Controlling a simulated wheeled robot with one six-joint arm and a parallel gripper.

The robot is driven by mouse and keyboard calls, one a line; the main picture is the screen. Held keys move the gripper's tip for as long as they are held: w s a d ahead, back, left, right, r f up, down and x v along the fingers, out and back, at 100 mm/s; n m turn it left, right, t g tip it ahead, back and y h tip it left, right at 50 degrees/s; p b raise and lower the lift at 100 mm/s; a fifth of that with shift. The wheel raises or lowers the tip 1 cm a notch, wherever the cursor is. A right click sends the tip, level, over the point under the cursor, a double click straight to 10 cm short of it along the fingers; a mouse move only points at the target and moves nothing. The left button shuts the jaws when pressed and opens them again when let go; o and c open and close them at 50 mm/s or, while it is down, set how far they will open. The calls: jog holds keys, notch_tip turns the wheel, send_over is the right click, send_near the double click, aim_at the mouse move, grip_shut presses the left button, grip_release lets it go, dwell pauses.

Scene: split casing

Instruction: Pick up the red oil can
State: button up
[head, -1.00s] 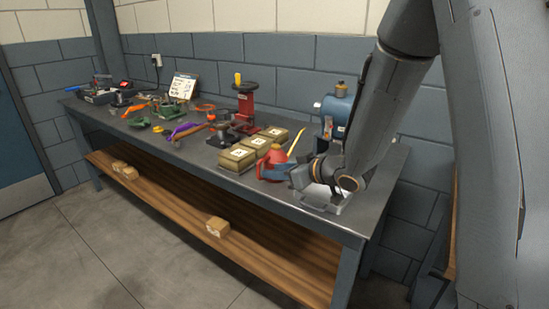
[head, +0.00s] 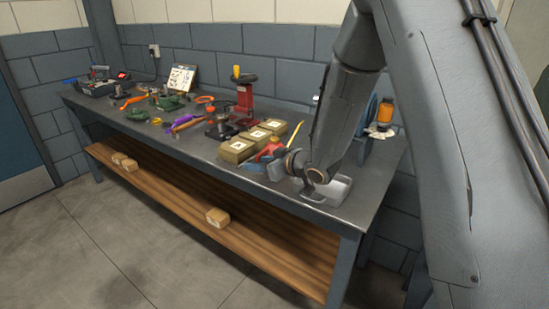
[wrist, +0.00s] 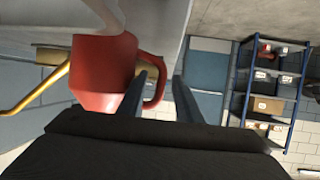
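The red oil can (head: 271,148) stands on the bench beside the tan boxes, its yellow spout pointing up and back. My gripper (head: 262,163) is right at the can in the head view and hides its lower part. In the wrist view the red can (wrist: 100,70) fills the left, with its looped handle toward the fingers. My gripper (wrist: 164,85) is open there. The outer part of the handle shows between the two fingers, with a gap on its right side. I cannot tell whether a finger touches it.
Several tan labelled boxes (head: 237,151) stand close behind and left of the can. A red stand press (head: 245,98) and scattered tools lie further left on the bench (head: 190,150). A blue machine (head: 375,115) is behind my arm. A blue shelf rack (wrist: 270,85) shows in the wrist view.

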grip_shut()
jog(key=shift+r, duration=0.1)
